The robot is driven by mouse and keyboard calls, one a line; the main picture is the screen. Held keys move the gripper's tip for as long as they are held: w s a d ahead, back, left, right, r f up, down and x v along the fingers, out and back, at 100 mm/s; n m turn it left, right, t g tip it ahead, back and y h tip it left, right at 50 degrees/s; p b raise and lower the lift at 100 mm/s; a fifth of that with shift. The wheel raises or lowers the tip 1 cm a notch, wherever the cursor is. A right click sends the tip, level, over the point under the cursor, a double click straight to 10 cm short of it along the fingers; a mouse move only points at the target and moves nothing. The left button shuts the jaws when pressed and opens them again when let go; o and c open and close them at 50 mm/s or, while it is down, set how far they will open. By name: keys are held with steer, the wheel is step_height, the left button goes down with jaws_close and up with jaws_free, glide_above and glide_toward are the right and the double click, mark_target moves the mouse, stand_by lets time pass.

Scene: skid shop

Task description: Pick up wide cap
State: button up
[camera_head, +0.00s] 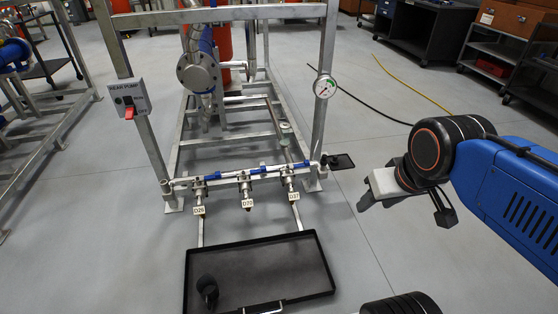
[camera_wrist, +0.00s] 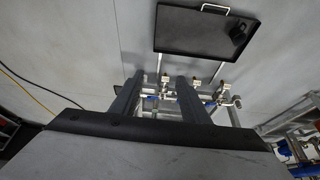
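A black rounded piece, which may be the wide cap (camera_head: 207,288), lies in the left front part of a black tray (camera_head: 262,262) on the floor. It also shows at the right side of the tray in the wrist view (camera_wrist: 238,33). Its exact shape is hard to tell. My gripper (camera_head: 405,208) is up at the right in the head view, well apart from the tray and the cap. In the wrist view its two dark fingers (camera_wrist: 158,82) stand apart with nothing between them.
A grey pipe frame holds three tagged valves (camera_head: 246,190) behind the tray, a gauge (camera_head: 325,87) and a switch box (camera_head: 130,98). Hoses cross the floor at the back right.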

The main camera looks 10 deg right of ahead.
steer(key=w+d+r+m+h, duration=0.1)
steer(key=w+d+m, duration=0.15)
steer(key=w, duration=0.65)
steer(key=w+d+r+m+h, duration=0.1)
steer(key=w+d, duration=0.2)
steer(key=w, duration=0.6)
steer(key=m+h, duration=0.3)
steer(key=m, duration=0.2)
glide_above(334, 159)
steer(key=s+a, duration=0.6)
steer(key=s, duration=0.1)
step_height(334, 159, down, 32)
steer(key=x, duration=1.3)
steer(key=shift+w+a+f, duration=0.1)
steer(key=shift+a+f, duration=0.1)
steer(key=shift+a, duration=0.15)
steer(key=shift+a+f+x, duration=0.1)
steer(key=shift+a+x, duration=0.05)
steer(key=shift+x, duration=1.15)
steer(key=shift+a+f+x, duration=0.15)
steer(key=shift+x, duration=1.1)
steer(key=c, duration=0.7)
